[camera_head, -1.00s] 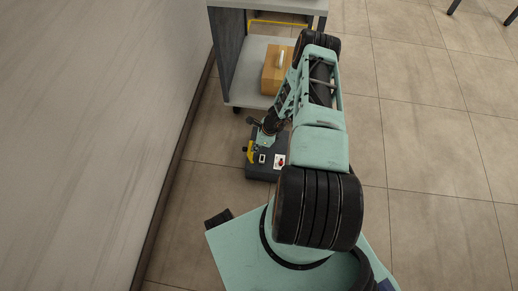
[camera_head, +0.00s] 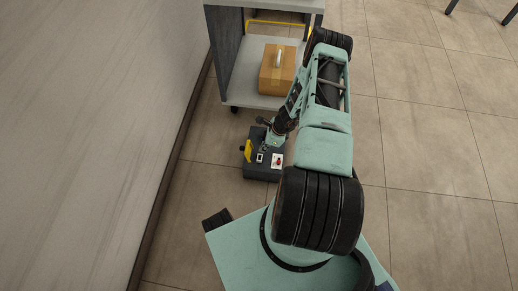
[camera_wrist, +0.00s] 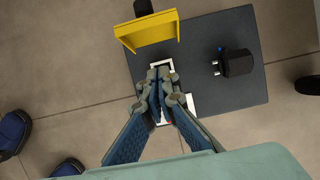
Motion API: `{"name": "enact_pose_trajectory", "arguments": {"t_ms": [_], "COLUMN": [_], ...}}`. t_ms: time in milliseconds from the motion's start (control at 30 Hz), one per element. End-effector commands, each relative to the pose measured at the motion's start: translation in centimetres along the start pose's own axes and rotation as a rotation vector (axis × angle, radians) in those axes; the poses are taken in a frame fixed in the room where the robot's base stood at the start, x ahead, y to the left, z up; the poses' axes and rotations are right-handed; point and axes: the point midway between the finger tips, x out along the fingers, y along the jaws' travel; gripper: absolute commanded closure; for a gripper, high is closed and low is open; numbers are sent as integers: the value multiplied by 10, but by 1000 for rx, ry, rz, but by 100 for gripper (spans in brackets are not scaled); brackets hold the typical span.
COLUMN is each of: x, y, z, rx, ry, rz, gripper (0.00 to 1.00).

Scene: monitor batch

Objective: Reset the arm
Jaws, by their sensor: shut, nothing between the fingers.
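My gripper (camera_wrist: 163,88) is shut and empty, its fingertips together over a dark grey box on the floor. The box (camera_wrist: 245,92) also shows in the head view (camera_head: 258,172), in front of the cart. It has a yellow flap (camera_wrist: 148,36) at one side, and a black plug (camera_wrist: 238,63) with metal prongs on top. A white-framed square and a white card are partly hidden behind my fingers in the wrist view. I cannot tell the exact gap between the fingertips and the box. My arm reaches forward in the head view.
A grey cart (camera_head: 228,60) stands beyond the box, with a brown case (camera_head: 277,72) on its lower shelf. A wall (camera_head: 90,120) runs along the left. The tiled floor (camera_head: 430,150) on the right is mostly clear, with dark legs at the far top right.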

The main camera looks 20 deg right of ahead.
Motion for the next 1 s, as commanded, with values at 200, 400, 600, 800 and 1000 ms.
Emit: {"name": "enact_pose_trajectory", "arguments": {"t_ms": [200,400,600,800,1000], "x": [-53,-85,-97,-97,-116], "y": [-2,-1,0,0,-15], "z": [14,24,27,27,36], "rx": [-1,-1,0,0,-58], "ry": [0,0,0,0,2], "rz": [-1,0,0,1,-17], "gripper": [100,100,100,100,100]}}
